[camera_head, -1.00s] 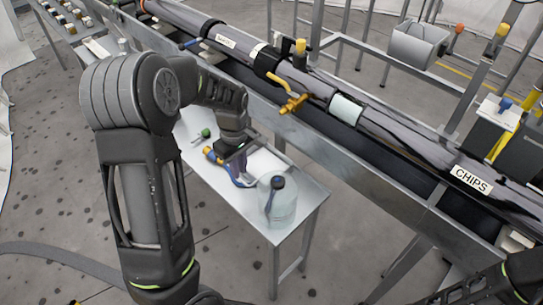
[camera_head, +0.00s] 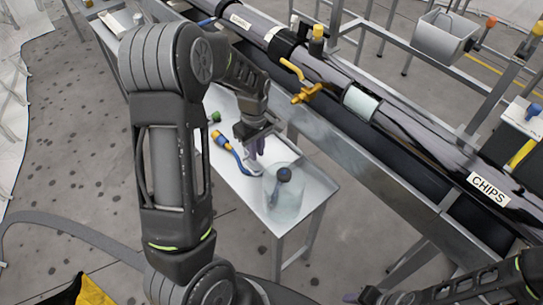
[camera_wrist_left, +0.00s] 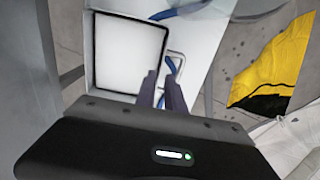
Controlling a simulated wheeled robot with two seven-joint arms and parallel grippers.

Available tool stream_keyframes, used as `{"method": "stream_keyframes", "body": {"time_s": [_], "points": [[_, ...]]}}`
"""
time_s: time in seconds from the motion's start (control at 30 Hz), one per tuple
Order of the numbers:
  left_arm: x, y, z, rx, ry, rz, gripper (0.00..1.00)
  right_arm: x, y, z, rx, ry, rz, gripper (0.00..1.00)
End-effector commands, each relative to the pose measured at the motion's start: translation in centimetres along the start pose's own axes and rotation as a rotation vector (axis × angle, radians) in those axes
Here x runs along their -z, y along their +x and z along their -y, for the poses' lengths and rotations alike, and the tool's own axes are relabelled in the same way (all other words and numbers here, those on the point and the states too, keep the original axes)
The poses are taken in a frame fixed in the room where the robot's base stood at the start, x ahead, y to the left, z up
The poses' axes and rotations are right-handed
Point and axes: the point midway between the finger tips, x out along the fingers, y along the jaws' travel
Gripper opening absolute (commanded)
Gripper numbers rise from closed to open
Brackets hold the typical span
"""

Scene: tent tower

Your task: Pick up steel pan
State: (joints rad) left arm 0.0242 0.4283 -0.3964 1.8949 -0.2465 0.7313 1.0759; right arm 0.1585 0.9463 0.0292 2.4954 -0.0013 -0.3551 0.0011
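My left gripper (camera_head: 256,146) is above the small steel table (camera_head: 308,205), next to a glass jar (camera_head: 284,205). A grey metal container (camera_head: 443,36) hangs at the frame at the upper right, far from both grippers. My right gripper (camera_head: 360,297) is at the bottom edge, mostly cut off.
A tool with a blue handle and yellow end (camera_head: 222,140) and a green-topped item (camera_head: 214,117) lie on the small table. The conveyor-like rail with a CHIPS label (camera_head: 487,188) runs behind it. A yellow and black bag (camera_head: 82,290) is at the lower left.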

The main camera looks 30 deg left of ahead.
Motion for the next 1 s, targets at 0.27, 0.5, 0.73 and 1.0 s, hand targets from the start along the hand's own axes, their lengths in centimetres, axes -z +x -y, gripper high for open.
{"method": "stream_keyframes", "body": {"time_s": [0.27, 0.5, 0.73, 1.0], "points": [[0.0, 0.4, 0.0, 0.001, 0.000, 0.001, 0.14, 0.0, -0.1, 0.1, 0.000, 0.000, 0.000, 0.37], [0.0, 3.6, 0.1, 0.004, 0.000, 0.002, 0.14, 0.0, -0.8, 0.3, 0.000, 0.000, 0.000, 0.37], [0.0, 5.2, 0.0, 0.000, 0.000, 0.000, 0.14, 0.0, -0.8, 0.3, 0.000, 0.000, 0.001, 0.37], [0.0, 5.2, 0.0, 0.000, 0.000, 0.000, 0.14, 0.0, -0.8, 0.3, 0.000, 0.000, 0.001, 0.37]]}}
